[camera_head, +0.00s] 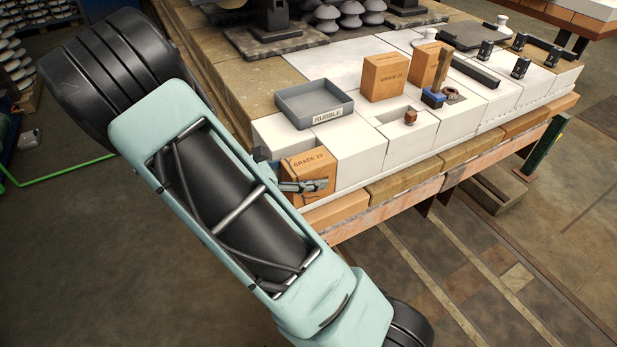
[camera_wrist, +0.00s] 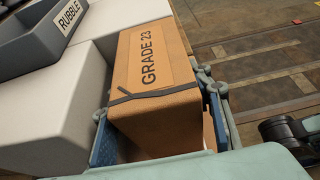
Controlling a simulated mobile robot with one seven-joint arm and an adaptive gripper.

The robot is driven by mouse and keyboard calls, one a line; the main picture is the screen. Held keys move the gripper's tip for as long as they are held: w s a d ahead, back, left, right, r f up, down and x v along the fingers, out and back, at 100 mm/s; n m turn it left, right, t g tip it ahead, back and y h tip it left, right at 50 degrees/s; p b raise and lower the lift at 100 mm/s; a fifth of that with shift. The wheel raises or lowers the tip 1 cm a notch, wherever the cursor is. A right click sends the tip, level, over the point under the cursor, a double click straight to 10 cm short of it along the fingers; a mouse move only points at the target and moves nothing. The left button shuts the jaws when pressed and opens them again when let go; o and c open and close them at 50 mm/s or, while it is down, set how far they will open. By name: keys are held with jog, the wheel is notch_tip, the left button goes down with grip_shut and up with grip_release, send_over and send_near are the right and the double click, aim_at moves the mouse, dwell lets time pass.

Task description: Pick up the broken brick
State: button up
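The orange brick marked GRADE 23 (camera_head: 308,164) is at the near left corner of the white blocks. In the wrist view the same brick (camera_wrist: 150,75) fills the middle, with a dark jagged crack running across its face below the lettering. My gripper (camera_wrist: 163,128) has one finger on each side of this brick, close against it. Whether both pads press on it is not clear.
A grey tray labelled RUBBLE (camera_head: 314,103) stands on the white blocks just behind the brick. Two more orange bricks (camera_head: 385,76) (camera_head: 424,63), a blue-headed brush (camera_head: 433,98) and several black cylinders (camera_head: 521,67) stand farther right. The front edge drops to the floor.

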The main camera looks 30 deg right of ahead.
jog(key=c, duration=1)
jog(key=shift+r, duration=0.15)
